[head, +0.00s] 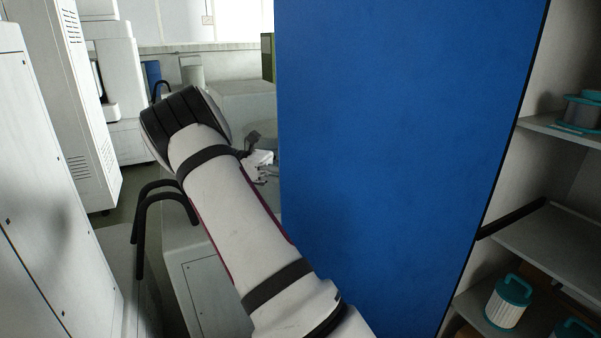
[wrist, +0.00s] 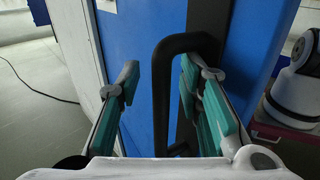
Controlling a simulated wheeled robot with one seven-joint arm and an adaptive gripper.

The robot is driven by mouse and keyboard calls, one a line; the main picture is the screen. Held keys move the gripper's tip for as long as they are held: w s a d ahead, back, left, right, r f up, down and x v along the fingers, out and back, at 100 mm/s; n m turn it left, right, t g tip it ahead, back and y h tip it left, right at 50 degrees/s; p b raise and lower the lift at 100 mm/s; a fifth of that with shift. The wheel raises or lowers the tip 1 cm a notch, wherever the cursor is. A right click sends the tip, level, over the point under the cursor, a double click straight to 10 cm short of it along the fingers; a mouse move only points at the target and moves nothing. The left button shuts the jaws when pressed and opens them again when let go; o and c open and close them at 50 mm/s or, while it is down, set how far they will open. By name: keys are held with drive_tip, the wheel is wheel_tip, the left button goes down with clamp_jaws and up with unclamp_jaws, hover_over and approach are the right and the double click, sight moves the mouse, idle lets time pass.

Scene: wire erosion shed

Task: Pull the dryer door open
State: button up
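In the wrist view a black bar handle (wrist: 161,100) stands on a blue door face (wrist: 140,40), taken to be the dryer door. My gripper (wrist: 159,76) has its two teal-padded fingers on either side of the handle's upright bar. A gap shows between the left finger and the bar, so the fingers are apart and not clamped. The right finger is partly covered by the handle's top bend. In the head view my gripper (head: 260,165) shows only in part behind my arm, beside a large blue panel (head: 400,150). The handle is hidden there.
Open shelves (head: 540,235) with a teal-topped canister (head: 507,302) and a spool (head: 583,110) stand right of the blue panel. White cabinets (head: 50,200) and black curved rails (head: 160,210) are at left. A black cable (wrist: 38,92) lies on the floor in the wrist view.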

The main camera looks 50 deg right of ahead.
drive_tip(key=v, duration=0.7)
drive_tip(key=shift+w, duration=0.25)
drive_tip(key=shift+a, duration=0.1)
drive_tip(key=shift+w, duration=0.1)
idle(0.6)
